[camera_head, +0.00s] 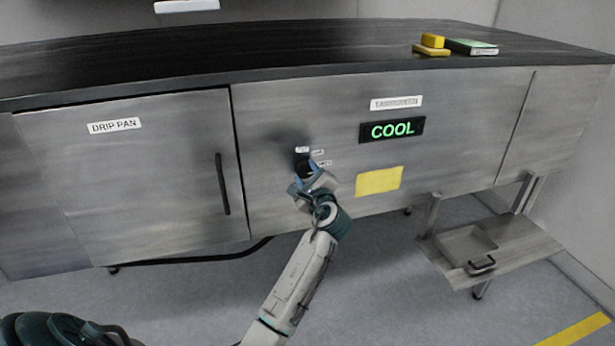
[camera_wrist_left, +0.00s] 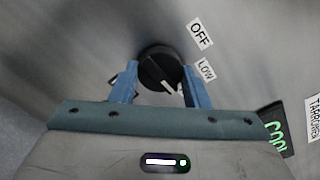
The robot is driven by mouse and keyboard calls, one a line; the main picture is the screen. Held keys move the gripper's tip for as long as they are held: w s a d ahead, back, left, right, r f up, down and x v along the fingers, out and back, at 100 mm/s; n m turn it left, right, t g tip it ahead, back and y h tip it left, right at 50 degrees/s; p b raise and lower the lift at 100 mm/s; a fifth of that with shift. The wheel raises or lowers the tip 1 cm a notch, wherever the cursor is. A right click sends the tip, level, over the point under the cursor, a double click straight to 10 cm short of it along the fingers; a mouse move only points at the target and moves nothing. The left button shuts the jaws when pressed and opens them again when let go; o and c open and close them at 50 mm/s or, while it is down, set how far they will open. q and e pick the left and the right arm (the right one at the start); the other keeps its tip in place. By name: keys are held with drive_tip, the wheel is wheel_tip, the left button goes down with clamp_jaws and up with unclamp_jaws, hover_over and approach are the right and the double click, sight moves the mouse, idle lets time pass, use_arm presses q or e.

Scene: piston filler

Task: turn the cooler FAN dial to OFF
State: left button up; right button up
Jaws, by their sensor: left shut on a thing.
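The black round FAN dial (camera_head: 303,161) is on the steel front panel, mostly hidden behind my gripper in the head view. My left gripper (camera_head: 312,173) is shut on it. In the left wrist view the blue fingers lie on either side of the dial (camera_wrist_left: 158,66). Its white pointer mark points to the lower right there, past the LOW label (camera_wrist_left: 206,69) and away from the OFF label (camera_wrist_left: 200,33). Small labels sit around the dial in the head view, too small to read surely. My right gripper is not in view.
A lit COOL display (camera_head: 392,130) and a yellow note (camera_head: 379,181) are right of the dial. The DRIP PAN door (camera_head: 135,185) with a black handle (camera_head: 222,184) is left. A low shelf (camera_head: 520,247) holds a tray at right. Yellow and green items lie on the counter.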

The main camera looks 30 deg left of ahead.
use_arm(q)
drive_tip(key=n+b, duration=0.2)
drive_tip(key=shift+f+n+b, duration=0.2)
drive_tip(key=shift+n+b, duration=0.1)
drive_tip(key=n+b, duration=1)
drive_tip(key=shift+n+b, duration=0.3)
drive_tip(key=shift+n, duration=0.1)
drive_tip(key=n+b, duration=0.3)
drive_tip(key=shift+r+n, duration=0.15)
drive_tip(key=shift+n, duration=0.15)
drive_tip(key=shift+b, duration=0.4)
drive_tip(key=shift+n, duration=0.3)
drive_tip(key=o, duration=1)
drive_tip(key=shift+r, duration=0.1)
